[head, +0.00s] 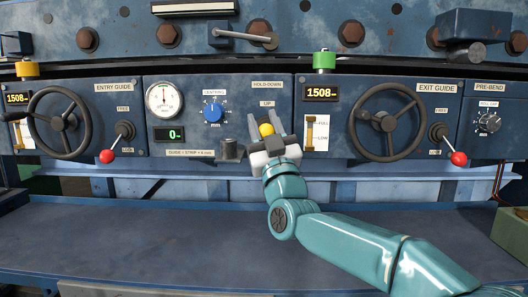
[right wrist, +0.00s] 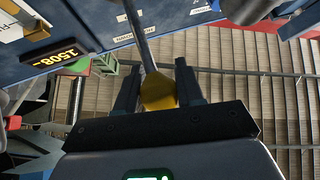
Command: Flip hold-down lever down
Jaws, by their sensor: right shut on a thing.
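The hold-down lever's yellow knob (head: 266,129) shows in the head view at the centre panel, below the HOLD-DOWN and UP labels. My right gripper (head: 267,124) is at the knob, one finger on each side, and is shut on it. In the right wrist view the yellow knob (right wrist: 158,92) sits between the two dark fingers of my right gripper (right wrist: 157,84). The lever's grey rod (right wrist: 140,38) runs from the knob up to the panel. In the head view the gripper hides the lever's rod. My left gripper is not in view.
The blue dial (head: 213,112) and a grey block (head: 230,149) are left of the gripper. The exit guide handwheel (head: 388,121) and red-knobbed lever (head: 458,158) are to the right. The entry guide's red-knobbed lever (head: 107,156) is further left. A blue ledge (head: 150,235) below is bare.

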